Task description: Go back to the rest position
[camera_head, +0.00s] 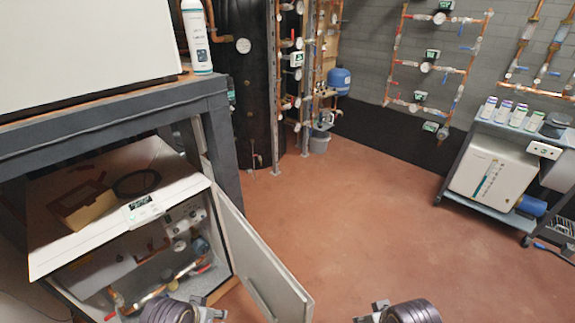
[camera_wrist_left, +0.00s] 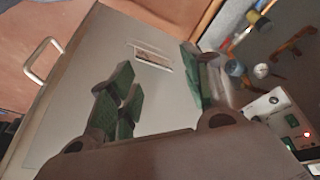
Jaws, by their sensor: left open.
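My left gripper (camera_head: 200,310) is at the bottom edge of the head view, in front of the opened cabinet, and partly cut off. In the left wrist view its green-padded fingers (camera_wrist_left: 160,92) stand apart with nothing between them. Behind them is a pale panel with a metal handle (camera_wrist_left: 42,60), apparently the cabinet door. My right gripper (camera_head: 372,308) is at the bottom edge of the head view, right of the door, over the floor. Its fingers are too cut off to show whether it is open or shut.
The white heat pump cabinet (camera_head: 90,225) stands open under a grey frame (camera_head: 110,118). Its door (camera_head: 258,262) swings out near my left gripper. A cart (camera_head: 465,195) with bottles and a white box stands at right. The red floor (camera_head: 350,220) between is clear.

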